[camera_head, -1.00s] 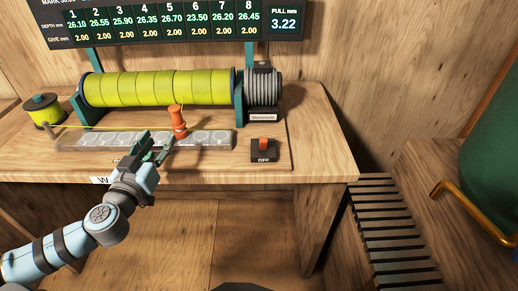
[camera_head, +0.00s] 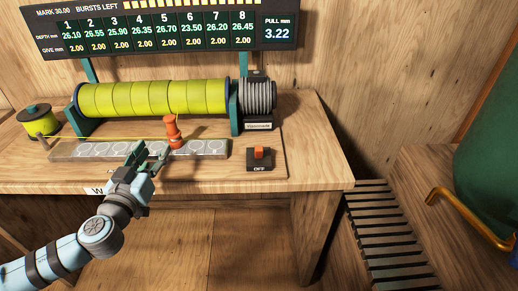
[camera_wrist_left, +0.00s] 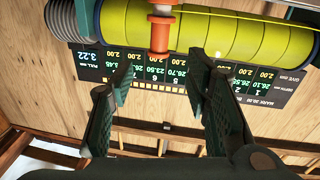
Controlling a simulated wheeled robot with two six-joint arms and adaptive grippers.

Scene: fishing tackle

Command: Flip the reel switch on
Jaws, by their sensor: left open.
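The reel switch is a small orange rocker (camera_head: 261,152) on a dark base with an "OFF" label, at the right part of the bench top in the head view. My left gripper (camera_head: 152,153) is open and empty, well to the left of the switch. It is close to the near side of an upright orange peg (camera_head: 172,131); I cannot tell if they touch in the head view. In the left wrist view the open fingers (camera_wrist_left: 163,72) have nothing between them, and the orange peg (camera_wrist_left: 160,35) is beyond them. The switch does not show there. My right gripper is not in view.
A yellow-green line drum (camera_head: 150,98) with a grey ribbed reel (camera_head: 258,97) stands behind. A strip of round pads (camera_head: 212,149) lies in front of it, with a small spool (camera_head: 40,120) at left. A display board (camera_head: 165,40) hangs above. Bench top around the switch is clear.

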